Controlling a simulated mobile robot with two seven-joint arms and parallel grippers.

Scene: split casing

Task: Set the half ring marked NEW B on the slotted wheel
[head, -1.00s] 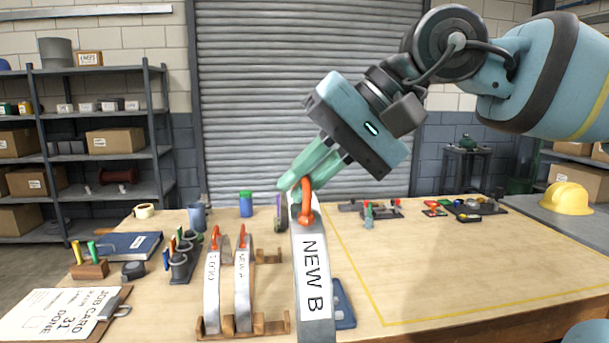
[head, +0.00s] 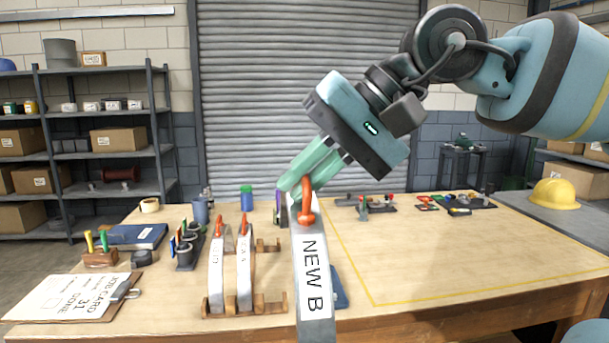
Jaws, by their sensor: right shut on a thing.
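The half ring marked NEW B (head: 311,265) is a pale grey curved bar with a white label and an orange handle (head: 307,205) at its top. My right gripper (head: 298,184), with green fingers, is shut on that handle. The half ring hangs upright in front of the bench, its lower end cut off by the picture edge. Two similar half rings with orange handles, the left one (head: 217,272) and the right one (head: 245,268), stand in a wooden rack (head: 272,304). Their labels are hard to read. I cannot make out the slotted wheel. My left gripper is not in view.
The bench (head: 440,262) has a wide clear area inside a yellow line at right. Small tools (head: 462,204) lie along its back. A blue tray (head: 340,290) is partly hidden behind NEW B. A clipboard (head: 75,297), blue book (head: 135,237) and holders crowd the left.

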